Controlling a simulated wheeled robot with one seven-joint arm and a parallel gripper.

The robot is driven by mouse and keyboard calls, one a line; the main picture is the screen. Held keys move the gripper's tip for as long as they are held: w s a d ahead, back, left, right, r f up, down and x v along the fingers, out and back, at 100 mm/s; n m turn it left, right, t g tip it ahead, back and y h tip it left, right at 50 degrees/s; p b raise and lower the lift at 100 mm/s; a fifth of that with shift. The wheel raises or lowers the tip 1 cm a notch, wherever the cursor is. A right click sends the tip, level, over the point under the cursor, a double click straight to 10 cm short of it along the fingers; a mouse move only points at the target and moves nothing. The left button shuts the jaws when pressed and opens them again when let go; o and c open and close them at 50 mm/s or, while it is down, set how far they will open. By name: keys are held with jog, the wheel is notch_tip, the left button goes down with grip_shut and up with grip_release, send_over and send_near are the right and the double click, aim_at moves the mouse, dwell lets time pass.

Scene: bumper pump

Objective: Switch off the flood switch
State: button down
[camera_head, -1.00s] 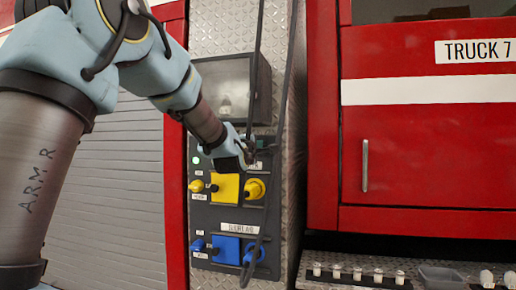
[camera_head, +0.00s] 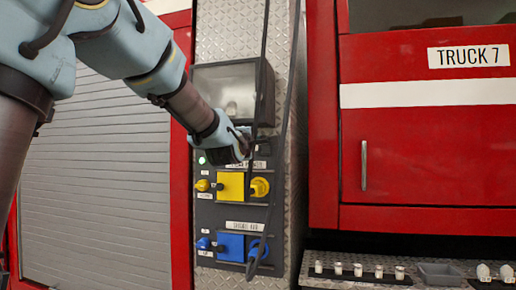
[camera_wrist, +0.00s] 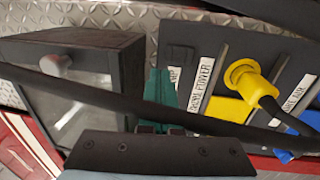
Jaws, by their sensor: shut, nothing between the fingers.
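I cannot make out the flood switch by its label. The top row of the dark control panel (camera_head: 212,225) has a small lit green spot (camera_head: 202,160), and my gripper (camera_head: 247,148) covers the area to its right. In the wrist view, my gripper's teal fingers (camera_wrist: 160,95) are shut together and empty. They point at the gap between the lamp box and the panel's label strip. I cannot tell whether they touch the panel. The lamp box (camera_head: 225,90), with a glass front, sits just above the panel; it also fills the left of the wrist view (camera_wrist: 130,65).
Black cables (camera_head: 284,120) hang past the panel's right side, and one crosses the wrist view in front of my fingers. Yellow (camera_head: 230,187) and blue (camera_head: 230,247) covers with plugs sit below. A red cabinet (camera_head: 430,160) stands right, above a low shelf (camera_head: 350,278).

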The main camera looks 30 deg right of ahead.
jog(key=shift+s+a+r+b, duration=0.2)
jog(key=shift+s+a+b, duration=0.25)
jog(key=shift+s+a, duration=0.55)
jog(key=shift+s+a+r+b, duration=0.15)
jog(key=shift+s+a+b, duration=0.3)
jog(key=shift+s+a, duration=0.45)
jog(key=w+a+f+m+g+y, duration=0.2)
jog(key=a+f+m+y, duration=0.15)
jog(key=a+f, duration=0.8)
jog(key=w+a+f+m+g+y, duration=0.25)
jog(key=a+f+y, duration=0.4)
jog(key=f, duration=0.75)
jog(key=s+a+f+m+g+y, duration=0.1)
jog(key=s+a+f+g, duration=0.3)
jog(key=s+a+f, duration=0.4)
jog(key=s+a+f+m+g+y, duration=0.2)
jog(key=s+a+f+m+g, duration=0.1)
jog(key=s+a+f, duration=0.6)
jog(key=a+g, duration=0.1)
jog(key=a, duration=0.2)
jog(key=shift+a+f+m, duration=0.15)
jog(key=shift+a+m, duration=0.15)
jog(key=c, duration=1.5)
grip_release()
jog(key=shift+w, duration=0.1)
jog(key=shift+c, duration=0.2)
